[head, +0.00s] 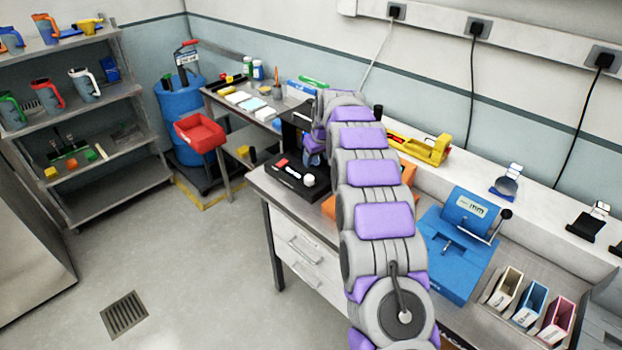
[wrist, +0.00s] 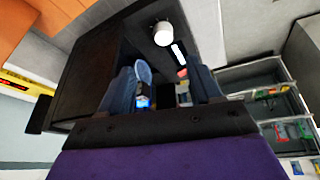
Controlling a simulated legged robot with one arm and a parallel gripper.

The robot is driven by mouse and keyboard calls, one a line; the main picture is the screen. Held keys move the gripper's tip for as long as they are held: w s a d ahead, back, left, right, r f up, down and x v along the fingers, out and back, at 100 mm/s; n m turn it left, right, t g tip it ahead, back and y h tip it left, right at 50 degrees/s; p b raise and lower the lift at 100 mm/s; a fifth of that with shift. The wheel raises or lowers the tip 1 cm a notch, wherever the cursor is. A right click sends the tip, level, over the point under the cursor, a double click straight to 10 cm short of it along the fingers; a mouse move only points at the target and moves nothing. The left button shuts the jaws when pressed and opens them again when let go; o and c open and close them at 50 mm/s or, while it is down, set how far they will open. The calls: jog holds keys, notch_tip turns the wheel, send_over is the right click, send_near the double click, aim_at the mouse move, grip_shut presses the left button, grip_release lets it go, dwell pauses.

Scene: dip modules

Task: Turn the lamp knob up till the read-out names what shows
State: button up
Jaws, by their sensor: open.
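A black instrument (head: 287,187) stands on the bench's left end, with a black upright part behind its base. On its base is a round white knob (head: 309,180), which also shows in the wrist view (wrist: 163,33). Beside the knob is a bright white strip (wrist: 180,53), its text unreadable; I cannot tell if it is the read-out. A small red patch (wrist: 183,72) lies past the strip. My gripper (wrist: 164,80) is open over the instrument, its dark blue fingers apart from the knob. A pale blue disc (wrist: 143,72) and small lit blue patch (wrist: 142,102) show near the left finger.
My arm hides part of the bench. An orange box (head: 408,172) is close right of the instrument. A blue machine (head: 455,250) with a lever and several upright holders (head: 530,300) stand farther right. Open floor is at left.

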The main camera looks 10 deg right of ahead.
aim_at(309, 177)
jog(key=x, duration=0.3)
jog(key=b+x, duration=0.1)
jog(key=x, duration=0.3)
jog(key=b+x, duration=0.1)
jog(key=x, duration=0.3)
jog(key=shift+a+f, duration=0.2)
jog(key=shift+a, duration=0.25)
jog(key=shift+w+d+f, duration=0.2)
jog(key=shift+f, duration=0.2)
jog(key=shift+a+f, duration=0.1)
jog(key=shift+f, duration=0.1)
jog(key=shift+a, duration=0.1)
jog(key=shift+a, duration=0.2)
jog(key=shift+c, duration=0.2)
jog(key=shift+d, duration=0.2)
jog(key=c, duration=1)
